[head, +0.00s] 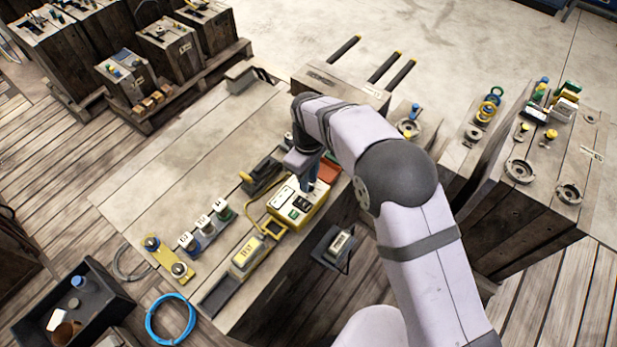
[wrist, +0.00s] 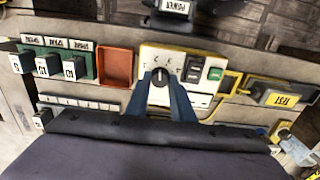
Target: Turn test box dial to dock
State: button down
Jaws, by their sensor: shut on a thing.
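The test box (head: 312,213) is a yellow and white unit on the bench, partly hidden by my gripper in the head view. In the wrist view its white face (wrist: 205,99) carries a dark dial (wrist: 159,76) with small marks around it. A black switch and a green switch sit beside the dial. My gripper (wrist: 160,82) has its blue fingers shut on the dial, one on each side. In the head view my gripper (head: 309,186) reaches down onto the box. The dial's setting and the mark labels are too small to read.
A yellow TEST unit (head: 248,252) lies beside the box, with a yellow cable near it. A red tray (wrist: 115,66) is on the box's other side. Labelled blocks (wrist: 46,66) stand beyond it. A POWER unit (head: 340,243) sits off the bench edge. The bench's far-left top (head: 190,160) is clear.

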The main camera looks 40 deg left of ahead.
jog(key=m, duration=0.5)
jog(key=shift+r+m, duration=0.1)
jog(key=shift+m, duration=0.2)
jog(key=m, duration=1)
jog(key=shift+m, duration=0.4)
jog(key=m, duration=0.5)
jog(key=shift+m, duration=0.3)
jog(key=shift+a, duration=0.1)
jog(key=c, duration=1.5)
grip_release()
jog(key=shift+c, duration=0.2)
